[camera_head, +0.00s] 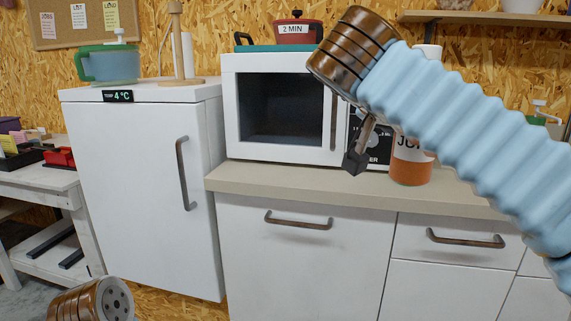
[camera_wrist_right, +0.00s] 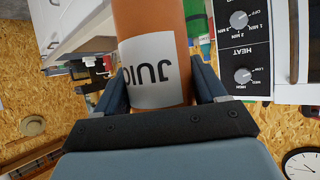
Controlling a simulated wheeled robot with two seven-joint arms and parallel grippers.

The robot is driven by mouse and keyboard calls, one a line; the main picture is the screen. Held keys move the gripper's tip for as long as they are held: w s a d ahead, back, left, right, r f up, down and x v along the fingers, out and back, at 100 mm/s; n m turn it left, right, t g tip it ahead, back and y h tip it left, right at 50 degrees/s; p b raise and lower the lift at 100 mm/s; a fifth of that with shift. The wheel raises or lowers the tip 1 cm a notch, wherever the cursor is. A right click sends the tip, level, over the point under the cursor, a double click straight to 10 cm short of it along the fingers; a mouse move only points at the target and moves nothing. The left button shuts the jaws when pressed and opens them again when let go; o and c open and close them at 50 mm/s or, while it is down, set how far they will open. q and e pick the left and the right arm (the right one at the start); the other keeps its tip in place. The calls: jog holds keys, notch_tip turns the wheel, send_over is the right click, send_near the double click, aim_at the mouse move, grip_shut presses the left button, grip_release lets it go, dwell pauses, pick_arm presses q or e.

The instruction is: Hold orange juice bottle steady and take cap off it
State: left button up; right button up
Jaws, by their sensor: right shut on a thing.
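The orange juice bottle (camera_head: 411,168) stands upright on the counter in front of the microwave's right side. My right arm hides its middle in the head view. A white cap (camera_head: 431,50) shows above the arm, apparently on top of the bottle. In the right wrist view the bottle (camera_wrist_right: 152,22) fills the space between the fingers, its label upside down and its top out of frame. My right gripper (camera_wrist_right: 160,85) is shut on the bottle's body from both sides. Only the end of my left arm shows at the bottom left of the head view; its gripper is out of view.
The microwave (camera_head: 278,63) stands close behind the bottle, with a red pot (camera_head: 297,33) on top. The beige counter (camera_head: 290,181) is clear to the left. A white fridge (camera_head: 140,180) stands further left, holding a green-lidded pitcher (camera_head: 108,63) and a wooden holder (camera_head: 177,45).

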jog(key=shift+s+a+f, duration=0.15)
jog(key=shift+a+f, duration=0.05)
jog(key=shift+f, duration=0.05)
jog(key=w+f+n+t+y, duration=0.1)
jog(key=w+f+n+y, duration=0.1)
jog(key=f, duration=2)
jog(key=w+f+n+t+y, duration=0.2)
jog(key=w+f+n+y, duration=0.1)
jog(key=f, duration=1.9)
jog(key=shift+d+f+n, duration=0.2)
jog(key=shift+d+n, duration=0.2)
